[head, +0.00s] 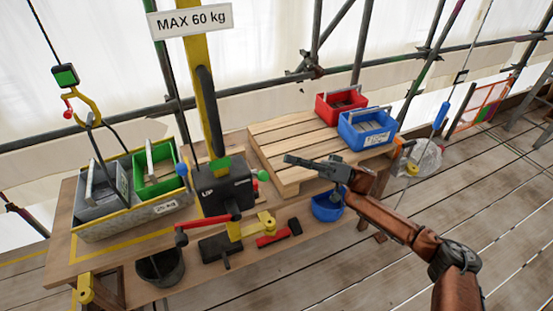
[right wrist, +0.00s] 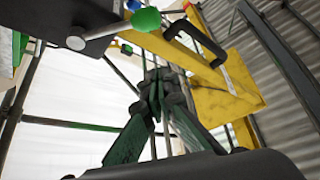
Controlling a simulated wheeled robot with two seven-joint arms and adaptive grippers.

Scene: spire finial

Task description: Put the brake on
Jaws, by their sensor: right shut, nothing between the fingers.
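The winch is a black box (head: 224,188) on a yellow post (head: 212,95), marked "UP" on its front; other lettering is too small to read. I cannot tell which part is the brake. My right gripper (head: 287,159) is shut and empty, just right of the green knob and apart from it. In the right wrist view the green knob (right wrist: 146,19) is beyond the shut fingertips (right wrist: 153,76). My left gripper is not in view.
A grey bin (head: 98,193) and green bin (head: 160,172) sit in a tray at left. A red bin (head: 341,103) and blue bin (head: 367,130) stand on the wooden pallet (head: 290,135). A hook (head: 88,105) hangs at left. A black bucket (head: 160,270) is below the winch.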

